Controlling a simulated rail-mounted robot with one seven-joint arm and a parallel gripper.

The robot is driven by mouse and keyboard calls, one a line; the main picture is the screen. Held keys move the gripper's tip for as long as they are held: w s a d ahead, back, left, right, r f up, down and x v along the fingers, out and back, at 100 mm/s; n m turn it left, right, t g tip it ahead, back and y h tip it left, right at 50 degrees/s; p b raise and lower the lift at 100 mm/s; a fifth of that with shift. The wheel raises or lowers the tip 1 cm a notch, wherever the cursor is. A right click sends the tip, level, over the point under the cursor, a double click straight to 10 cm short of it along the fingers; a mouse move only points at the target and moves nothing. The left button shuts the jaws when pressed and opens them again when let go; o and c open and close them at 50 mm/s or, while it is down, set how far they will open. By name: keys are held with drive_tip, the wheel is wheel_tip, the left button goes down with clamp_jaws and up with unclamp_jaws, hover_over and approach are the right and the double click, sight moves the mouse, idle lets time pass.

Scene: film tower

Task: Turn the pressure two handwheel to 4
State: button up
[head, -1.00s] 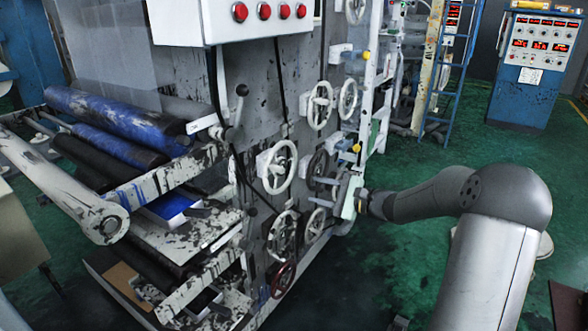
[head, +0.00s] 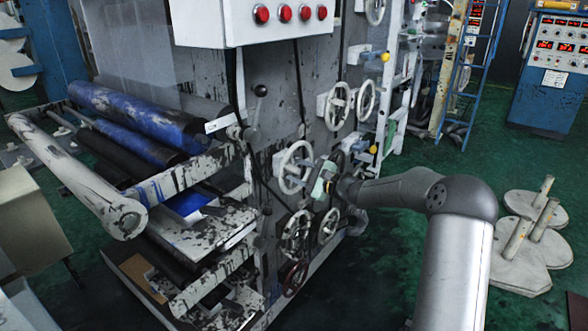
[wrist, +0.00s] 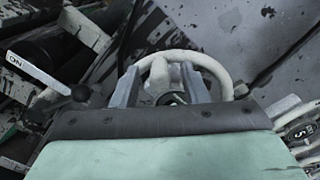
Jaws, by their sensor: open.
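A white handwheel (head: 293,167) is on the machine's side panel in the head view. Its pale rim and spokes also fill the upper middle of the wrist view (wrist: 225,75). My gripper (head: 314,177) is right in front of this wheel in the head view. In the wrist view my gripper (wrist: 160,80) is open, its two grey fingers apart over the wheel, with a pale spoke between them. I cannot tell whether the fingers touch the wheel. Its dark hub is partly hidden by my gripper's body. No number for this wheel can be read.
More handwheels stand close by: one lower left (head: 295,234), one lower right (head: 328,226) and two above right (head: 338,105).

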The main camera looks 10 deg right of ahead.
drive_tip(key=shift+x, duration=0.9)
drive_tip(key=shift+c, duration=0.3)
clamp_jaws()
drive_tip(key=shift+d+f, duration=0.1)
drive_tip(key=shift+f, duration=0.05)
